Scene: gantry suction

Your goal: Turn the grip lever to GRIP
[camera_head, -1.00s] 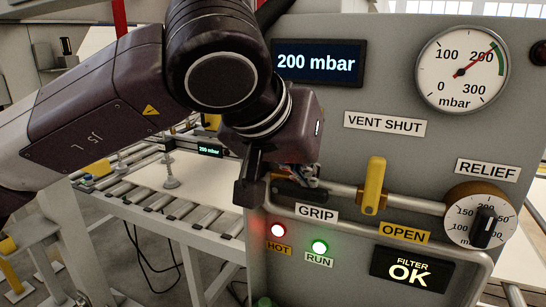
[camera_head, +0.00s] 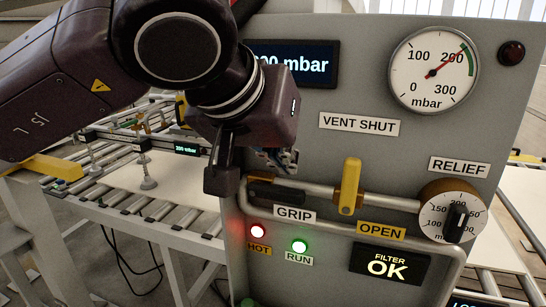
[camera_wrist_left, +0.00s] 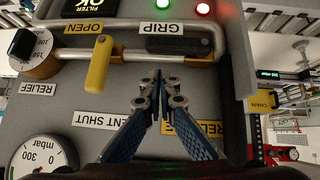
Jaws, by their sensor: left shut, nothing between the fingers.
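A dark handle (camera_head: 275,192) lies roughly along the metal pipe just above the GRIP label (camera_head: 294,215). It also shows beside the inverted GRIP label in the left wrist view (camera_wrist_left: 178,46). A yellow lever (camera_head: 349,186) stands upright on the same pipe to its right, between the VENT SHUT and OPEN labels. My left gripper (camera_head: 283,162) is in front of the panel, a little above the dark handle. In the left wrist view its fingertips (camera_wrist_left: 158,76) are together and empty, apart from both handles. My right gripper is out of view.
The grey panel (camera_head: 325,165) carries a pressure gauge (camera_head: 434,69), a relief knob (camera_head: 453,211), a blue display (camera_head: 297,65) partly hidden by my arm, and HOT and RUN lamps. A roller conveyor (camera_head: 120,200) stands at left.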

